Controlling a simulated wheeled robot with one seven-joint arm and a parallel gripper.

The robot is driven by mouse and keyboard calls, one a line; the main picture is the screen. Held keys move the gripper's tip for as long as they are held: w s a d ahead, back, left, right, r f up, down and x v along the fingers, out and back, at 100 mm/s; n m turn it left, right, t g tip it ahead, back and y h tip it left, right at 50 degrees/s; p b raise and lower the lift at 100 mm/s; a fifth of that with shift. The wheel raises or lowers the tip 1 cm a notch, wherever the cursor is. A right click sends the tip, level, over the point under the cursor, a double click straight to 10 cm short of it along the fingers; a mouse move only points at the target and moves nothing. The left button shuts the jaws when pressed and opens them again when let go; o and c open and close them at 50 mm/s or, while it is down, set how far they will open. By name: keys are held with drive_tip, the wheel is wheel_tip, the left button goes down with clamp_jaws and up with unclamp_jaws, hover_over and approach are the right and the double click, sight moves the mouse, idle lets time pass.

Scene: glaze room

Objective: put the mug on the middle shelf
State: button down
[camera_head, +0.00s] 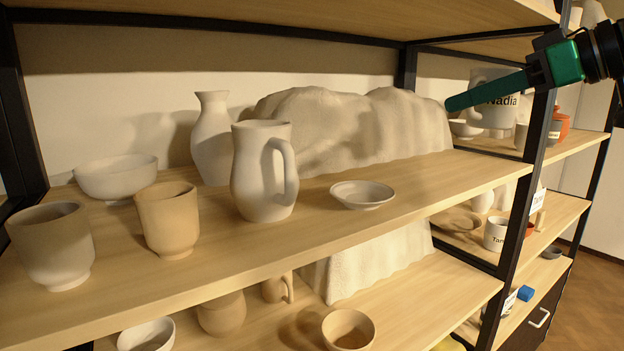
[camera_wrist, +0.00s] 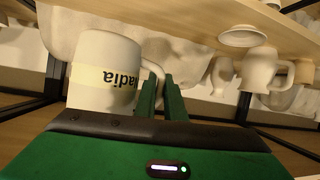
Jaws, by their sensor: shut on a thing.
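The pale mug (camera_head: 502,103) has a band lettered "Nadia". It is upright in the head view, in front of the right-hand bay, at about the height of the jug's board. My gripper (camera_head: 450,103) reaches in from the upper right, its green fingers crossing the mug. In the wrist view the picture is inverted; the mug (camera_wrist: 103,82) fills the left, and the fingers (camera_wrist: 160,88) are closed at its handle. The shelf board with the jug (camera_head: 300,225) runs across the middle of the head view. Other boards lie above and below it.
That board holds a jug (camera_head: 264,170), vase (camera_head: 211,140), bowl (camera_head: 116,178), two cups, a small dish (camera_head: 362,194) and a large draped lump (camera_head: 350,125). Its right front part is bare. A black post (camera_head: 522,190) divides the bays. Lettered mugs stand in the right bay.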

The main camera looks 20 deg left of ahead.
drive_tip(key=w+a+f, duration=0.4)
drive_tip(key=w, duration=0.1)
drive_tip(key=w+a+f, duration=0.2)
drive_tip(key=w, duration=0.1)
drive_tip(key=shift+w, duration=0.1)
drive_tip(key=shift+w+f, duration=0.1)
drive_tip(key=shift+f, duration=1.95)
drive_tip(key=c, duration=1.8)
unclamp_jaws()
drive_tip(key=shift+f, duration=0.1)
drive_tip(key=shift+c, duration=0.2)
